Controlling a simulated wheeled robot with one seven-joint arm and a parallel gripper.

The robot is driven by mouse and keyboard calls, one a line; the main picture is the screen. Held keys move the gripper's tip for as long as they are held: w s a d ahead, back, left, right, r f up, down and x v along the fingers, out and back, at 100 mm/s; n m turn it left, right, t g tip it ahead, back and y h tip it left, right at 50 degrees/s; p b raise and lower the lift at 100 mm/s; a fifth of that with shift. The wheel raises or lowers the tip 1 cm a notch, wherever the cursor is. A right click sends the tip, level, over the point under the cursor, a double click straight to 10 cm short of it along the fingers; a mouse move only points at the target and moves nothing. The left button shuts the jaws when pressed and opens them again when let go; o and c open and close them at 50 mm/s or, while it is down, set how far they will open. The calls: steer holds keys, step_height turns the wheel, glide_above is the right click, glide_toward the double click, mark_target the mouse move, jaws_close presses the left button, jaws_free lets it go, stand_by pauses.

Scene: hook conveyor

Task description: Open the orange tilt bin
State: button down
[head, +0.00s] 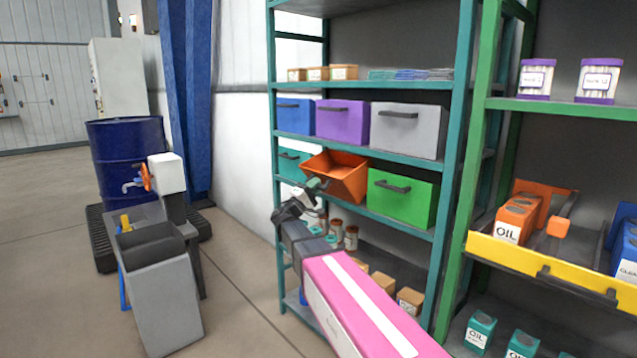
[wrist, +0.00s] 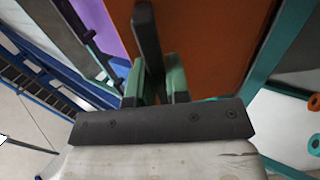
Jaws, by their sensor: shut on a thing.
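The orange tilt bin (head: 346,184) sits on the lower bin shelf, between a teal bin and a green bin. It is tilted forward, and its open top shows. In the wrist view its orange front (wrist: 215,45) fills the upper middle. My gripper (head: 319,186) is at the bin's front left. In the wrist view the green fingers of my gripper (wrist: 157,85) are shut on the bin's dark handle (wrist: 147,30). In the head view the handle is mostly hidden by my gripper.
The green bin (head: 402,198) is close on the right and the teal bin (head: 289,163) on the left, both closed. Blue (head: 295,117), purple (head: 341,122) and grey (head: 409,132) bins stand above. A teal shelf post (head: 453,160) rises at the right. Open floor (head: 235,285) lies left.

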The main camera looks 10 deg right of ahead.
steer(key=shift+s+a+f, duration=0.15)
steer(key=shift+a+f, duration=0.05)
steer(key=shift+f, duration=0.35)
steer(key=shift+s+a+f, duration=0.1)
steer(key=shift+a+f, duration=0.1)
steer(key=shift+f, duration=0.3)
steer(key=shift+s+a+f, duration=0.15)
steer(key=shift+a+f, duration=0.05)
steer(key=shift+f, duration=0.35)
steer(key=c, duration=1.1)
jaws_free()
steer(key=shift+d, duration=0.1)
steer(key=v, duration=1.1)
steer(key=shift+w, duration=0.1)
